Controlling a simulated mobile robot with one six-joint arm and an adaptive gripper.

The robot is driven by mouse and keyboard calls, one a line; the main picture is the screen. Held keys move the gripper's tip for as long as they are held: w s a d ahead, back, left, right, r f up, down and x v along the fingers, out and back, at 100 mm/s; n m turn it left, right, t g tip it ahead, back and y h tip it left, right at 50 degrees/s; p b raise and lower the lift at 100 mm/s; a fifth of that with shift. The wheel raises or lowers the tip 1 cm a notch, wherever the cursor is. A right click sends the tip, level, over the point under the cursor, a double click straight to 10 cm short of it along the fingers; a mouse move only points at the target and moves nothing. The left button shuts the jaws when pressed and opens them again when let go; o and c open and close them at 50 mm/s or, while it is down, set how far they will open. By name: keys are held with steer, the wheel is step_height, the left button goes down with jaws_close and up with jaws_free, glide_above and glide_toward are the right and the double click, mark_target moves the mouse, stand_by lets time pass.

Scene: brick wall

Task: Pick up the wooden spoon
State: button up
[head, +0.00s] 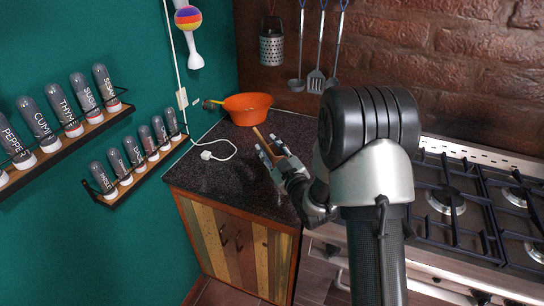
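The wooden spoon (262,138) shows as a thin brown stick at the dark countertop, in front of the orange bowl. My gripper (271,150) is over the counter at the spoon, with the stick running between its two fingers. The fingertips look spread apart, but the view is too small to tell whether they touch the spoon. The spoon's near end is hidden by my gripper. I cannot tell whether the spoon rests on the counter or is raised.
The orange bowl (247,108) stands at the counter's back corner. A white cable (217,154) lies left of the spoon. The gas stove (455,205) is to the right. Spice racks (75,138) hang on the green wall. A grater (271,48) and utensils hang on the brick wall.

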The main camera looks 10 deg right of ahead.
mark_target(262, 140)
steer(key=x, duration=0.3)
steer(key=b+x, duration=0.1)
steer(key=x, duration=0.1)
steer(key=shift+w+a+f, duration=0.1)
steer(key=shift+w+f, duration=0.2)
steer(key=shift+w, duration=0.05)
steer(key=shift+w+a, duration=0.1)
steer(key=shift+w, duration=0.25)
steer(key=shift+r, duration=0.1)
jaws_close()
